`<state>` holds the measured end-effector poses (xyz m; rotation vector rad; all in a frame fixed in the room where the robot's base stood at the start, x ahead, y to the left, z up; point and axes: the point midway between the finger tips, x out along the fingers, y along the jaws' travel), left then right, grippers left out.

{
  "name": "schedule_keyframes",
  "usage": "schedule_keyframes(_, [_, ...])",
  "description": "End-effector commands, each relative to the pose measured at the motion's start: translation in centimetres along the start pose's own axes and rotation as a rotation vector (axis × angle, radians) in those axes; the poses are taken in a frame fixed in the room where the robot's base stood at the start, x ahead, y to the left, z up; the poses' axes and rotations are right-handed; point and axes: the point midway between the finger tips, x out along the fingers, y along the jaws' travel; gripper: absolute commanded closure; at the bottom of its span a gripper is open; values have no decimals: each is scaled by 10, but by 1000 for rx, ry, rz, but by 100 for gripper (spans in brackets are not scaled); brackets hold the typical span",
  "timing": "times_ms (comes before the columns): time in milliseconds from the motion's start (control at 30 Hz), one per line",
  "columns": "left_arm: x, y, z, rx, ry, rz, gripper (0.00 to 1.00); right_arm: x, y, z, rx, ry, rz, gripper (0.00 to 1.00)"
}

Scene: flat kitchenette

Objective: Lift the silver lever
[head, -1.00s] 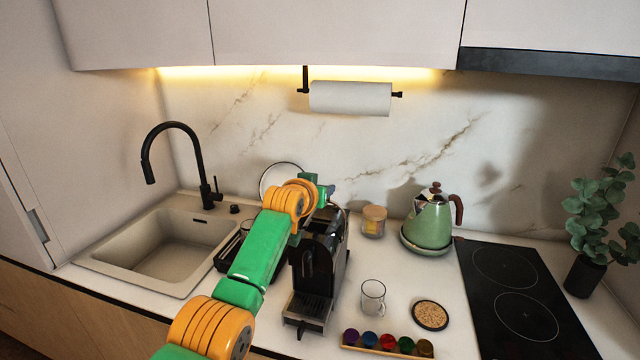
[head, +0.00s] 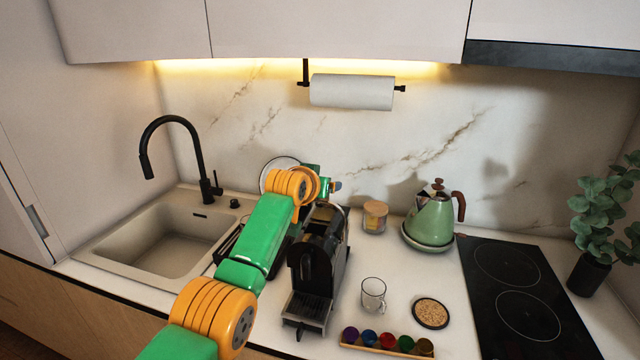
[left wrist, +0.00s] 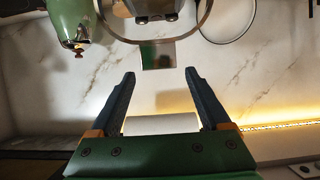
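The black coffee machine (head: 311,268) stands on the counter left of the glass mug. Its silver lever (left wrist: 158,55) shows in the left wrist view as a curved loop with a flat shiny tab; in the head view only a thin curved part (head: 343,209) shows by the machine's top. My left gripper (left wrist: 159,76) is open and empty, with the tab just beyond and between its fingertips, apparently without contact. In the head view my left gripper (head: 325,186) is at the machine's rear top, partly hidden by my wrist. My right gripper is not in view.
A glass mug (head: 373,294), a capsule row (head: 388,341) and a green kettle (head: 430,222) are to the right. A sink (head: 165,240) with a black tap (head: 200,160) is to the left. A paper towel roll (head: 352,92) hangs on the wall behind.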

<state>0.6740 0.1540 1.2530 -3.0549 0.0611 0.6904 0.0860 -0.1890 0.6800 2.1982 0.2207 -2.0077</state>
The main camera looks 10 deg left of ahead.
Motion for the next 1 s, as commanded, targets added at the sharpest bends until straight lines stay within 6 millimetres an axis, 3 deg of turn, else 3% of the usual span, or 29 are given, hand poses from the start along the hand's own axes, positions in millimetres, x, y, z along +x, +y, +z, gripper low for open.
schedule_keyframes(233, [0, 0, 1, 0, 0, 0, 20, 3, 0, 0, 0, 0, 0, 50])
schedule_keyframes(367, [-5, 0, 4, 0, 4, 0, 20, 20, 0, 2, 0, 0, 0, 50])
schedule_keyframes(700, [-53, 0, 5, 0, 3, 1, 20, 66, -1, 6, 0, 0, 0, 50])
schedule_keyframes(1000, [-67, 0, 0, 0, -4, 0, 20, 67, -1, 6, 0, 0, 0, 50])
